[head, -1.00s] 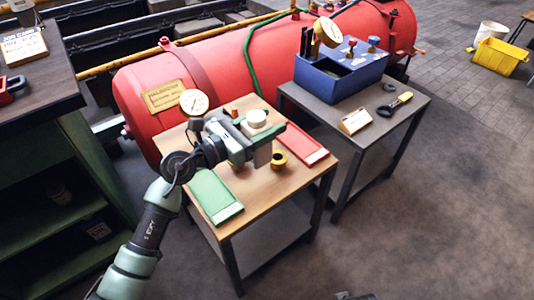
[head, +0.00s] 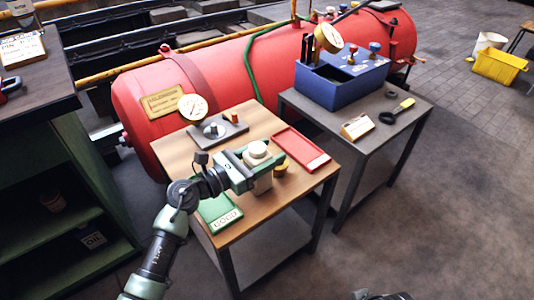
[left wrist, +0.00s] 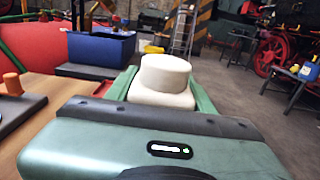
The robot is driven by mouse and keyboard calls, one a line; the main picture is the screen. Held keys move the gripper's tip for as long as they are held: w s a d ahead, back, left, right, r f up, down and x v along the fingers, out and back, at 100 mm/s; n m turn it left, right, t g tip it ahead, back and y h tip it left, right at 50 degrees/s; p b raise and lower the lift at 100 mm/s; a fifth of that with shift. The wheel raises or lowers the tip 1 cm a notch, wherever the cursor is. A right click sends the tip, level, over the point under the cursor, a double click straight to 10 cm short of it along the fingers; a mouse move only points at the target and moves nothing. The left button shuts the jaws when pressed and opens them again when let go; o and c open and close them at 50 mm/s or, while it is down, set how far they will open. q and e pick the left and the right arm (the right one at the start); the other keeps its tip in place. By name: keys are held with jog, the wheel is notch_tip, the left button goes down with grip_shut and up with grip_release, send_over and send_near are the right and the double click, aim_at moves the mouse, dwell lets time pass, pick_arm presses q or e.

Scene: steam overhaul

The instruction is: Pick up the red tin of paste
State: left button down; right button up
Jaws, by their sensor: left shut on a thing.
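I cannot make out a red tin of paste for certain in either view. My left gripper (head: 262,172) is shut on a cream block with a round top (head: 258,150), above the wooden-topped table (head: 185,150). The block also stands upright between the fingers in the left wrist view (left wrist: 165,72). A small brass-coloured round piece (head: 281,169) sits just right of the gripper, partly hidden by it. An orange-red cylinder (head: 234,117) stands on a grey plate (head: 218,131) at the table's back.
A red tray (head: 302,150) lies at the table's right, a green tray (head: 218,214) at the front left. A grey table (head: 385,140) holds a blue box (head: 342,86). A red boiler (head: 225,70) lies behind.

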pick_arm(q)
jog(key=c, duration=0.6)
grip_release()
jog(key=shift+f, duration=0.1)
